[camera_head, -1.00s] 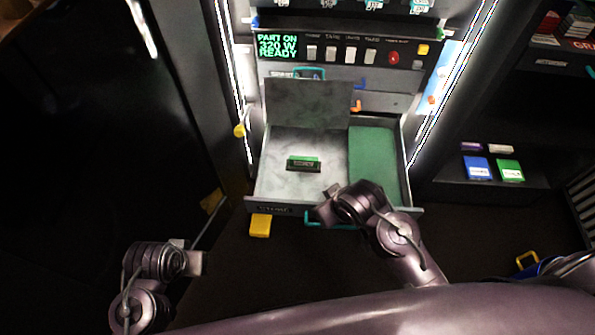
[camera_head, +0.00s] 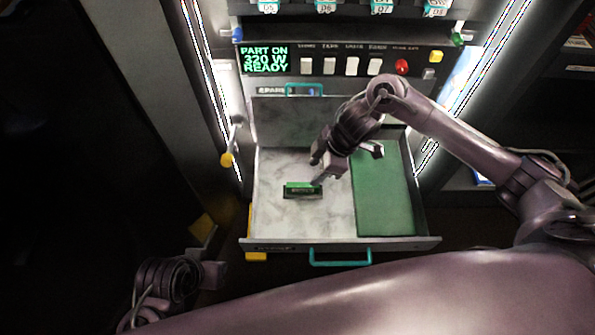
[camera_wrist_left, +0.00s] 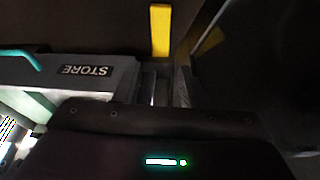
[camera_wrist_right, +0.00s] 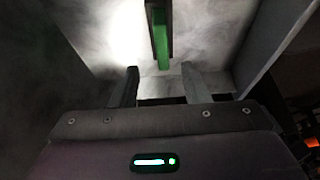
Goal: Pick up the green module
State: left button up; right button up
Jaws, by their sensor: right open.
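The green module (camera_head: 302,188) is a small green block with a black front, in the left part of the open drawer (camera_head: 290,243). My right gripper (camera_head: 318,172) is over the drawer, close to the right end of the module. In the right wrist view the module (camera_wrist_right: 161,40) stands ahead of the open, empty fingers of the right gripper (camera_wrist_right: 160,82), roughly centred between them. A gap seems to remain between fingertips and module. My left gripper (camera_head: 215,268) is outside the drawer at the lower left; its fingers also show in the left wrist view (camera_wrist_left: 167,85), where their opening is unclear.
A green pad (camera_head: 383,195) fills the right part of the drawer. The drawer has a teal handle (camera_head: 340,262) in front and walls around it. Behind it is a panel with a display (camera_head: 264,59) and a red button (camera_head: 401,66). A yellow piece (camera_wrist_left: 160,30) is near the left gripper.

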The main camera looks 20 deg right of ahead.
aim_at(304, 184)
jog(key=b+x, duration=0.1)
jog(key=x, duration=0.2)
jog(key=b+x, duration=0.1)
jog(key=x, duration=0.2)
jog(key=shift+s+a+f+b, duration=0.15)
jog(key=shift+s+f+b, duration=0.1)
jog(key=shift+b, duration=0.1)
jog(key=shift+w+a+f, duration=0.15)
jog(key=shift+f, duration=0.25)
pick_arm(q)
jog(key=d, duration=0.1)
jog(key=d+t+h, duration=0.1)
jog(key=w+d+t, duration=0.1)
jog(key=shift+d+f+m+h, duration=0.2)
jog(key=shift+d+m+h, duration=0.1)
jog(key=shift+m, duration=0.1)
pick_arm(e)
grip_shut()
